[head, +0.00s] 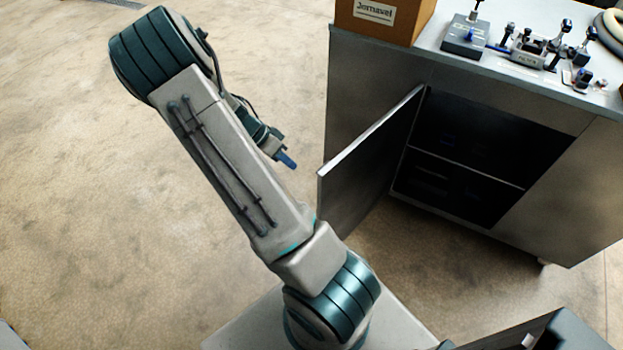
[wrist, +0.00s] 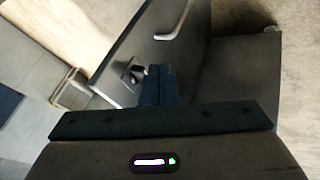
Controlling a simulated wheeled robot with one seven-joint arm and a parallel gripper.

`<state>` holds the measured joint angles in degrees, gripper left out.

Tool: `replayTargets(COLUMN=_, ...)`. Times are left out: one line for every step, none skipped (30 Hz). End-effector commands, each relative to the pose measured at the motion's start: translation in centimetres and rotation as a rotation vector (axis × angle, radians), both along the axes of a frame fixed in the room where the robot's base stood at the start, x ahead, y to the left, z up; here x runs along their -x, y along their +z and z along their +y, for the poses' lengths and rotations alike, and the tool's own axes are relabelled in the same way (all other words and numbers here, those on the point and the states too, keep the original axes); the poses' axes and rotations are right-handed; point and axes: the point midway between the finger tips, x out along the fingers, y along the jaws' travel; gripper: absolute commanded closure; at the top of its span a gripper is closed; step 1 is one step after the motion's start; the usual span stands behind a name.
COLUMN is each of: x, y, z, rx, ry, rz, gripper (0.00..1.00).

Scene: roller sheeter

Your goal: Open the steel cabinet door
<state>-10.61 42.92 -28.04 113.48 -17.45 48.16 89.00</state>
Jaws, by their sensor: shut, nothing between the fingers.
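The steel cabinet door (head: 368,163) stands wide open, swung out from the left side of the dark cabinet opening (head: 480,150). In the head view its face toward the opening shows, and its free edge points toward me. My gripper (head: 287,160) is left of the door, on the outer side, with blue fingertips apart from the free edge. In the wrist view the shut, empty fingers (wrist: 160,82) overlap the door (wrist: 140,45) in the picture; whether they touch it I cannot tell. A pale bar handle (wrist: 178,22) shows on the door beyond the fingertips.
The steel cabinet (head: 565,195) carries a cardboard box (head: 380,22) and several small fixtures (head: 530,48) on its top. The opening has a shelf (head: 465,167) inside. Bare concrete floor (head: 80,200) lies free on the left.

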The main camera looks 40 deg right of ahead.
Motion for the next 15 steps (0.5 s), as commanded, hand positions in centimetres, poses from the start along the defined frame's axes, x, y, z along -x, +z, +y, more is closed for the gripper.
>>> replayTargets(x=0.6, y=-0.9, z=-0.5, rx=0.000, ry=-0.003, rz=0.007, gripper=1.00)
replayTargets(x=0.9, y=-1.4, z=-0.8, rx=-0.001, ry=-0.001, rz=0.006, gripper=1.00)
replayTargets(x=1.3, y=-2.2, z=-1.2, rx=-0.001, ry=-0.002, rz=0.007, gripper=1.00)
replayTargets(x=1.6, y=-2.7, z=-1.5, rx=-0.001, ry=-0.003, rz=0.007, gripper=1.00)
replayTargets(x=1.8, y=-3.2, z=-1.7, rx=-0.002, ry=-0.002, rz=0.005, gripper=1.00)
replayTargets(x=2.2, y=-3.9, z=-2.1, rx=-0.001, ry=-0.002, rz=0.006, gripper=1.00)
replayTargets(x=2.4, y=-4.3, z=-2.4, rx=-0.001, ry=-0.001, rz=0.005, gripper=1.00)
replayTargets(x=2.7, y=-4.8, z=-2.6, rx=-0.002, ry=0.000, rz=0.006, gripper=1.00)
replayTargets(x=3.1, y=-5.1, z=-2.9, rx=-0.002, ry=-0.001, rz=0.005, gripper=1.00)
replayTargets(x=3.7, y=-4.8, z=-2.8, rx=-0.002, ry=-0.001, rz=0.003, gripper=1.00)
replayTargets(x=4.1, y=-4.8, z=-2.9, rx=-0.002, ry=-0.001, rz=0.003, gripper=1.00)
replayTargets(x=4.7, y=-4.8, z=-3.0, rx=-0.003, ry=0.001, rz=0.003, gripper=1.00)
replayTargets(x=5.1, y=-4.8, z=-3.0, rx=-0.002, ry=0.000, rz=0.002, gripper=1.00)
replayTargets(x=5.4, y=-4.8, z=-3.0, rx=-0.002, ry=0.000, rz=0.002, gripper=1.00)
replayTargets(x=5.7, y=-4.9, z=-3.1, rx=-0.002, ry=0.001, rz=0.002, gripper=1.00)
